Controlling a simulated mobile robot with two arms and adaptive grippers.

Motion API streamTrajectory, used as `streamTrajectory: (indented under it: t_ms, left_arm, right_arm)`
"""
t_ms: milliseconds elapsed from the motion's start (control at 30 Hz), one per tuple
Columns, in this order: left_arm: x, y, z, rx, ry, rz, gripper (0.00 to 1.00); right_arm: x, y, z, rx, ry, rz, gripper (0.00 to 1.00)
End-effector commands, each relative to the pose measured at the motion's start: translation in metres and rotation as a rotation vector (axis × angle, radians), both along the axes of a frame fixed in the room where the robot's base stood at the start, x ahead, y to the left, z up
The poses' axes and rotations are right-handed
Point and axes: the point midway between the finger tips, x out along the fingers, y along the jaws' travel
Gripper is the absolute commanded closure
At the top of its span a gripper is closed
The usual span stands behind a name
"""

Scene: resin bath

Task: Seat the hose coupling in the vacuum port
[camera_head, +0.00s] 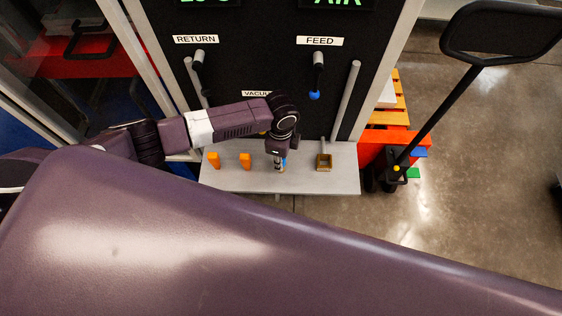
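My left arm comes in from the left, and its gripper (279,165) points down over the grey shelf at the foot of the black panel. A small blue and grey piece (284,162) shows at its fingertips; I cannot tell whether it is the hose coupling or whether it is gripped. The VACUUM label (256,93) on the panel is partly covered by my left arm, and the vacuum port is hidden behind that arm. My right gripper is not in view.
RETURN (198,58) and FEED (318,62) fittings stick out above. A pallet jack (436,105) stands right. A large purple surface fills the foreground.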

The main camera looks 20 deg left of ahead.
Motion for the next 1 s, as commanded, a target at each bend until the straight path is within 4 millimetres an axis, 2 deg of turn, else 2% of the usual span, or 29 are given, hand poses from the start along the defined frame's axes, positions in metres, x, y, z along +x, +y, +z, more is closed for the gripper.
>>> streamTrajectory:
  t_ms: [33,167,467,667,767,867,1000]
  left_arm:
    - [0.000,0.000,0.000,0.000,0.000,0.000,0.87]
    - [0.000,0.000,0.000,0.000,0.000,0.000,1.00]
    - [0.000,0.000,0.001,-0.001,-0.001,0.000,1.00]
    - [0.001,0.000,0.011,-0.002,-0.001,0.001,1.00]
    - [0.001,0.000,0.023,-0.002,-0.002,0.001,1.00]
    - [0.002,-0.001,0.044,-0.003,-0.006,-0.001,1.00]
    - [0.003,0.000,0.086,-0.004,-0.008,-0.002,1.00]
  right_arm:
    - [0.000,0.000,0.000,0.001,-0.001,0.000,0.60]
    - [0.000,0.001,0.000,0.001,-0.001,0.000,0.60]
    - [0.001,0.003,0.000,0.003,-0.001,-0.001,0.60]
    - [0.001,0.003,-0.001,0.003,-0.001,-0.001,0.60]
    - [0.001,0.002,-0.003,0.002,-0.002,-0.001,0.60]
    - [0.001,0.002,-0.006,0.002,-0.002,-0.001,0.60]
    - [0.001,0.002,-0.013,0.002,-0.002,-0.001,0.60]
